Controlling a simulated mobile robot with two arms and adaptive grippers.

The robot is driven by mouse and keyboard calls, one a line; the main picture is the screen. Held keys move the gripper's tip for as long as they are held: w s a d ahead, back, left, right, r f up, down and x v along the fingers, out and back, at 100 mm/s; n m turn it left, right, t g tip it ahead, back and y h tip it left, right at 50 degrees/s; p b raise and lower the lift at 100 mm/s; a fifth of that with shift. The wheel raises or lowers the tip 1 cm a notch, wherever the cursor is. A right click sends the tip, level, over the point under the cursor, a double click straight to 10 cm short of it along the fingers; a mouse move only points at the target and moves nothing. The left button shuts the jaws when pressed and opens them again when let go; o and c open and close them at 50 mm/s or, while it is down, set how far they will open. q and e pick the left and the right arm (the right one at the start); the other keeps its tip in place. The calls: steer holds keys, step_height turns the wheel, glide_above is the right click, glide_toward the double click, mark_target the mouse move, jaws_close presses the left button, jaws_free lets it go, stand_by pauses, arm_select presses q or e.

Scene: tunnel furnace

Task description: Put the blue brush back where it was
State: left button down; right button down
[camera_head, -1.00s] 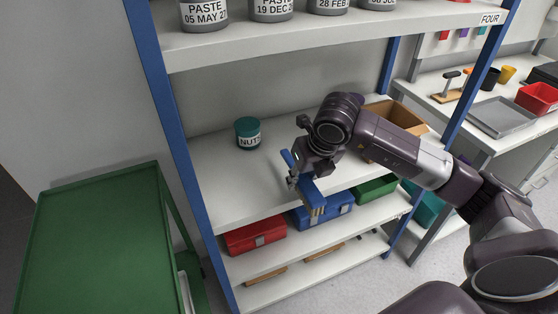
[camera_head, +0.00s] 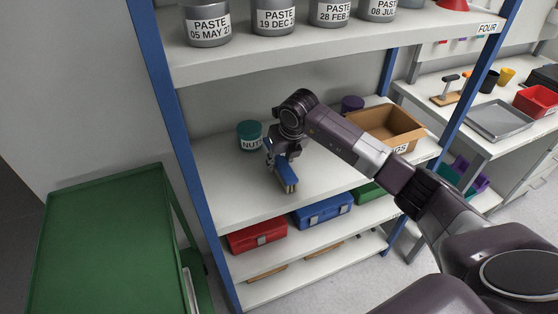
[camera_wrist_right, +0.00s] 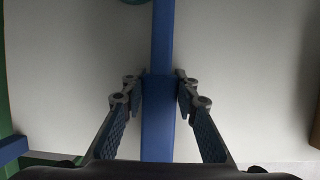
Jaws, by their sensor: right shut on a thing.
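The blue brush (camera_head: 286,174) is in my right gripper (camera_head: 272,156), over the middle shelf (camera_head: 225,180) of the rack. Its pale bristles point down and toward the shelf's front. In the right wrist view the brush (camera_wrist_right: 158,110) runs lengthwise between the fingers of the gripper (camera_wrist_right: 160,88), which are shut on its sides. I cannot tell whether the bristles touch the shelf. My left gripper is not in view.
A teal-lidded NUTS jar (camera_head: 250,134) stands close behind and left of the gripper. A brown box (camera_head: 386,128) and a purple-lidded jar (camera_head: 352,104) are to the right. Paste jars (camera_head: 274,18) stand on the shelf above. A red toolbox (camera_head: 257,235) and blue toolbox (camera_head: 323,211) sit below.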

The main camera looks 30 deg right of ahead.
mark_target(280, 160)
steer(key=shift+f, duration=0.2)
steer(key=shift+f, duration=0.1)
steer(key=c, duration=1.5)
jaws_free()
steer(key=b+v, duration=0.1)
steer(key=v, duration=0.6)
steer(key=shift+s+r, duration=0.1)
steer(key=shift+r, duration=0.3)
steer(key=shift+f, duration=0.1)
